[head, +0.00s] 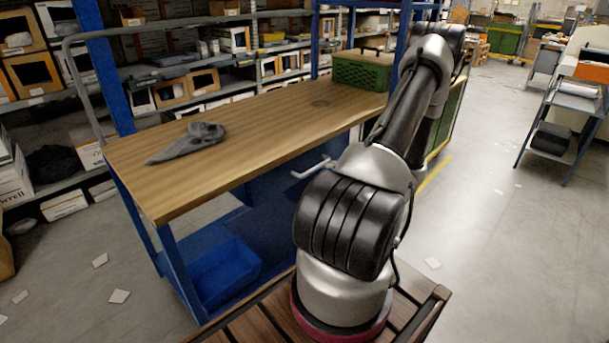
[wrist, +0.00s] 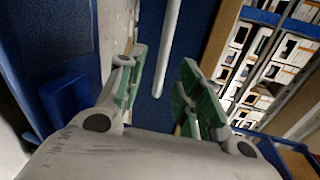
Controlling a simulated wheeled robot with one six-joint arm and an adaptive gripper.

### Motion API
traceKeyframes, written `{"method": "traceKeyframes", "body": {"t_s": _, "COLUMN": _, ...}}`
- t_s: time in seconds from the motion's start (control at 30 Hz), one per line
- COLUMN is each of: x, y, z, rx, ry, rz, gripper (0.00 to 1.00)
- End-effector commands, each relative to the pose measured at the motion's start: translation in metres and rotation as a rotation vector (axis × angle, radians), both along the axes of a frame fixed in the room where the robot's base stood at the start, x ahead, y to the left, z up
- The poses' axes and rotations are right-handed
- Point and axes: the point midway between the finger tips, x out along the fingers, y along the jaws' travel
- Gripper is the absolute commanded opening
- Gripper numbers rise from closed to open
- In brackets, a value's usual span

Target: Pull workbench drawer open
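The workbench (head: 255,130) has a wooden top on a blue frame. A pale bar handle (head: 312,168) sticks out below the top's front edge, on the blue drawer area, partly hidden by my arm. In the wrist view the handle (wrist: 167,50) runs lengthwise between my two fingers, in front of a blue panel (wrist: 190,30). My gripper (wrist: 164,62) is open, with green pads on both fingers; gaps show between each finger and the bar. How deep the bar lies between the fingers I cannot tell. In the head view my gripper is hidden behind my arm.
A blue bin (head: 224,272) is low under the bench. Shelves with boxes (head: 170,90) stand behind. The floor at right (head: 480,220) is mostly clear, with a cart (head: 570,115) farther off.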

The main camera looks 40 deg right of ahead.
Motion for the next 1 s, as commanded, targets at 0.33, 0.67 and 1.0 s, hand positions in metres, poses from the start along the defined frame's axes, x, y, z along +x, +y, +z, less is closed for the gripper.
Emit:
{"method": "traceKeyframes", "body": {"t_s": 0.33, "x": 0.023, "y": 0.003, "z": -0.001, "rx": -0.12, "ry": -0.022, "rz": 0.026, "gripper": 0.35}}
{"method": "traceKeyframes", "body": {"t_s": 0.67, "x": 0.071, "y": 0.006, "z": -0.011, "rx": -0.118, "ry": -0.022, "rz": 0.026, "gripper": 0.35}}
{"method": "traceKeyframes", "body": {"t_s": 1.0, "x": 0.078, "y": 0.006, "z": -0.012, "rx": -0.117, "ry": -0.02, "rz": 0.022, "gripper": 0.35}}
